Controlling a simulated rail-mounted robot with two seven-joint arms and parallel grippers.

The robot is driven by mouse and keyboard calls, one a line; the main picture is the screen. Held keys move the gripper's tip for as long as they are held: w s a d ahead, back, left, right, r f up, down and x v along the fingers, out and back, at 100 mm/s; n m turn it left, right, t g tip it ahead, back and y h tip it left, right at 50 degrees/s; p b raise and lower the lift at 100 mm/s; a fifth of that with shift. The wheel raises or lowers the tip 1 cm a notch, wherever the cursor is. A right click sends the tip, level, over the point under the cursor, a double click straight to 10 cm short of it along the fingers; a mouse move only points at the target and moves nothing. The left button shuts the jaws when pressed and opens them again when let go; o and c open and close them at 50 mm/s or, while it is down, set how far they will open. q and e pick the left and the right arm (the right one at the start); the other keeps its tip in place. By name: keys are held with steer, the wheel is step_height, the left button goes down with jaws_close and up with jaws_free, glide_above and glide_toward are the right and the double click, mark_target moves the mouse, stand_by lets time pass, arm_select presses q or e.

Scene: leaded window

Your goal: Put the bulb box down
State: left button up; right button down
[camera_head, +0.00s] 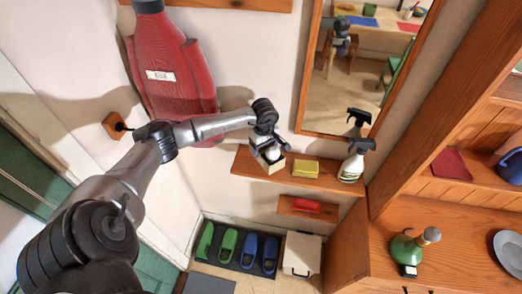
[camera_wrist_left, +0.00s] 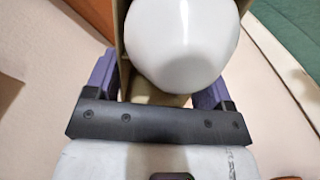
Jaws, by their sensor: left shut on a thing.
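The bulb box (camera_head: 271,167) is a small pale cardboard box, open at the top, with a white round bulb (camera_wrist_left: 182,45) in it. My left gripper (camera_head: 268,154) is shut on the box, and in the left wrist view its purple fingers stand on either side of the box (camera_wrist_left: 150,93). In the head view the box is at the left part of the wooden wall shelf (camera_head: 325,178). I cannot tell whether its bottom touches the shelf. My right gripper is not in view.
A yellow box (camera_head: 305,169) and a spray bottle (camera_head: 353,163) stand on the shelf, right of the bulb box. A mirror (camera_head: 362,70) hangs above. A red item (camera_head: 306,206) lies on a smaller shelf below. A red coat (camera_head: 172,70) hangs at left.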

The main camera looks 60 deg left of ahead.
arm_select(q)
steer(key=a, duration=0.1)
steer(key=a+f, duration=0.2)
steer(key=shift+s+a, duration=0.15)
steer(key=shift+s, duration=0.15)
step_height(320, 180, down, 3)
steer(key=shift+f+p, duration=0.15)
steer(key=shift+p, duration=0.6)
steer(key=shift+f, duration=0.4)
